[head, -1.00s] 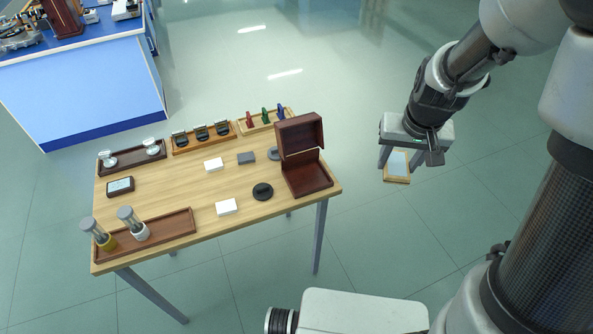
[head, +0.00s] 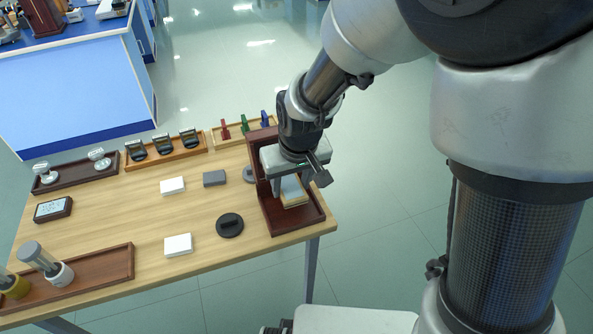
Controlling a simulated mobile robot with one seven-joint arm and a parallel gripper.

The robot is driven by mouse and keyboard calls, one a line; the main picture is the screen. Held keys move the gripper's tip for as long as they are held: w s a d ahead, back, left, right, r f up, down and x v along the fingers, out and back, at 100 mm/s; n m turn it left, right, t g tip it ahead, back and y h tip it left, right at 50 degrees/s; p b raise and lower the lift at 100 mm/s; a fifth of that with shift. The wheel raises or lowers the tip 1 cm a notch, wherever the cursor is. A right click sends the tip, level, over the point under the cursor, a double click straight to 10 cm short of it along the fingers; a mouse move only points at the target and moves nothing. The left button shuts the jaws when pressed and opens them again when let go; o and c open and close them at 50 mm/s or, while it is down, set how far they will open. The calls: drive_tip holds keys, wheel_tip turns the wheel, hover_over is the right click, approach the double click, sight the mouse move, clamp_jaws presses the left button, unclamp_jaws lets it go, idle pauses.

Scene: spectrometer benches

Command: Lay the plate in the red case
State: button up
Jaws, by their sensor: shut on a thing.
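The red case (head: 272,222) is a dark red-brown box, open, with its lid standing up at the back. It sits at the right end of the wooden table in the head view. My gripper (head: 290,185) is over the case, pointing down, shut on the plate (head: 292,194). The plate is a small flat piece with a pale face and a tan, wood-coloured edge. It appears within the outline of the case's base. I cannot tell whether it touches the case floor. My gripper hides part of the lid and the plate's far part.
On the wooden table (head: 135,215) are white blocks (head: 178,245), a grey block (head: 214,178) and a black round piece with a knob (head: 229,225) left of the case. A tray with coloured pieces (head: 243,133) stands behind. Floor right of the table is clear.

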sight(292, 210)
drive_tip(key=shift+f+b, duration=0.65)
drive_tip(key=shift+f, duration=2.45)
drive_tip(key=shift+f, duration=0.15)
drive_tip(key=o, duration=1.2)
drive_tip(key=shift+c, duration=0.2)
drive_tip(key=shift+d, duration=0.1)
